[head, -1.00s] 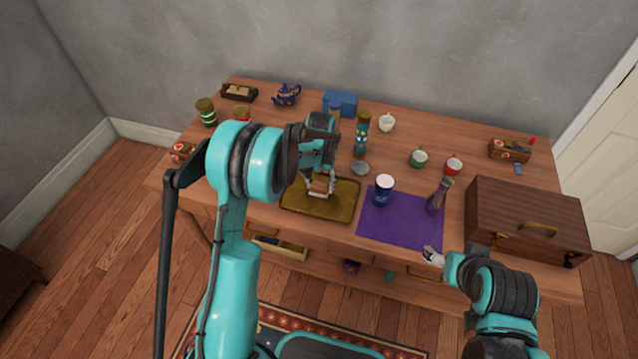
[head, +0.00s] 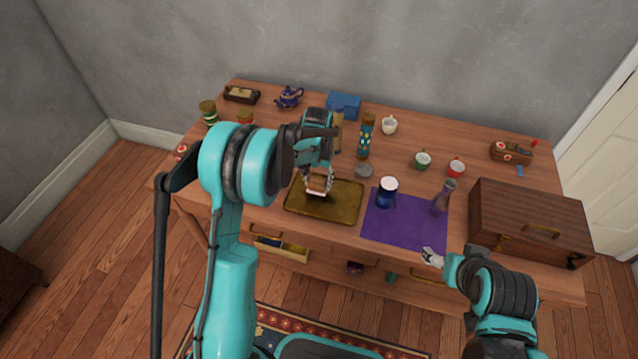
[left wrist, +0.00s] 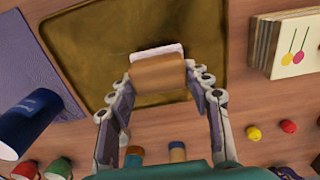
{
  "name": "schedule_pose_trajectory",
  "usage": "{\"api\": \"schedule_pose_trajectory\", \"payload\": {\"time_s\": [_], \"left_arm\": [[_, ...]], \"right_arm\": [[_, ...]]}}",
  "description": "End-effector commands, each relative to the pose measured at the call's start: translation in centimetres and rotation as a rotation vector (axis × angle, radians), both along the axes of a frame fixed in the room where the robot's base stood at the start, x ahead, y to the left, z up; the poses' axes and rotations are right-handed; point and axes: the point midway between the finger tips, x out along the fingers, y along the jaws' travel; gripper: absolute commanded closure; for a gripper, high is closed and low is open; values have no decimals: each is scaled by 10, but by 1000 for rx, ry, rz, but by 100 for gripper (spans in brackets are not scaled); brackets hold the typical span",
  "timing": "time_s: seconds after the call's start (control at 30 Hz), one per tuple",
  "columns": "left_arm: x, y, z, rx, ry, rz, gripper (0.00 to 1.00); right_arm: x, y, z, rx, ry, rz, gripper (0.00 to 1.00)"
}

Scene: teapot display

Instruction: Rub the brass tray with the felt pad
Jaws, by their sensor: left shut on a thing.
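The brass tray (head: 345,208) lies flat near the table's front edge, left of the purple cloth. Its dull gold surface also fills the upper middle of the left wrist view (left wrist: 95,45). My left gripper (head: 318,182) is over the tray's back left part, shut on the felt pad (head: 316,192). In the left wrist view the felt pad (left wrist: 158,75) shows a wooden brown grip and a pale pinkish edge between the fingers. I cannot tell whether the pad touches the tray. My right gripper (head: 432,257) is off the table's front edge, away from the tray, apparently empty.
A wooden case (head: 530,215) stands at the right. Cups, canisters and a blue teapot (head: 290,97) stand behind. A drawer (head: 280,248) below is open.

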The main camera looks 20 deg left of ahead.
Motion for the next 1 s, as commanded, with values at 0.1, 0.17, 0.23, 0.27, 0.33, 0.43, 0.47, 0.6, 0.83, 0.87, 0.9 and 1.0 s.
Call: {"api": "schedule_pose_trajectory", "payload": {"time_s": [0.1,0.17,0.23,0.27,0.33,0.43,0.47,0.6,0.83,0.87,0.9,1.0], "left_arm": [[0,-1,13,0,0,-1,74],[0,-1,18,0,0,-1,74],[0,-1,24,0,0,-1,74],[0,-1,27,0,0,-1,74],[0,-1,33,0,0,-1,74],[-1,-1,42,0,0,-1,74],[-1,-1,45,0,0,-1,74],[-1,-1,55,0,0,-1,74],[-1,-1,58,0,0,-1,74],[-1,-1,58,0,0,-1,74],[-1,-1,58,0,0,-1,74],[-1,-1,58,0,0,-1,74]], "right_arm": [[0,0,10,0,0,0,29],[0,0,13,0,0,0,29],[0,0,17,0,0,0,29],[0,0,19,0,0,0,29],[0,0,22,0,0,0,29],[0,0,28,0,0,0,29],[0,0,30,0,0,0,29],[0,0,36,0,0,0,29],[0,0,37,0,0,0,29],[0,0,37,0,0,0,29],[0,0,37,0,0,0,29],[0,0,37,0,0,0,29]]}}
